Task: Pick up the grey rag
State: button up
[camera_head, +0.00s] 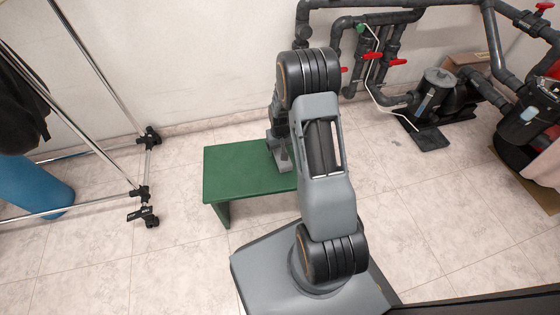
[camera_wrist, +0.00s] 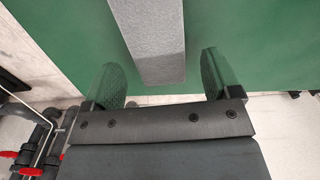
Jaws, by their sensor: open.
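The grey rag (camera_wrist: 152,30) shows in the wrist view as a long, thick grey strip over the green bench (camera_wrist: 50,30), its near end squared off. My gripper (camera_wrist: 161,64) is open. Its two fingers stand on either side of the rag's near end, with a gap on each side. In the head view my gripper (camera_head: 280,152) is low over the green bench (camera_head: 235,170), towards its right part. My arm hides much of that part, and I cannot make out the rag clearly there. The rag's far end is cut off in the wrist view.
A metal clothes rack (camera_head: 145,165) on wheels stands at the left, with a blue roll (camera_head: 30,187) behind it. Dark pipes with red valves (camera_head: 398,62) and a pump (camera_head: 438,90) are at the right by the wall.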

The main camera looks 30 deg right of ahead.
notch_tip(320, 180, down, 3)
jog(key=shift+r+b, duration=0.15)
jog(key=shift+b, duration=0.2)
jog(key=shift+r, duration=0.1)
jog(key=c, duration=1)
jog(key=shift+r, duration=0.1)
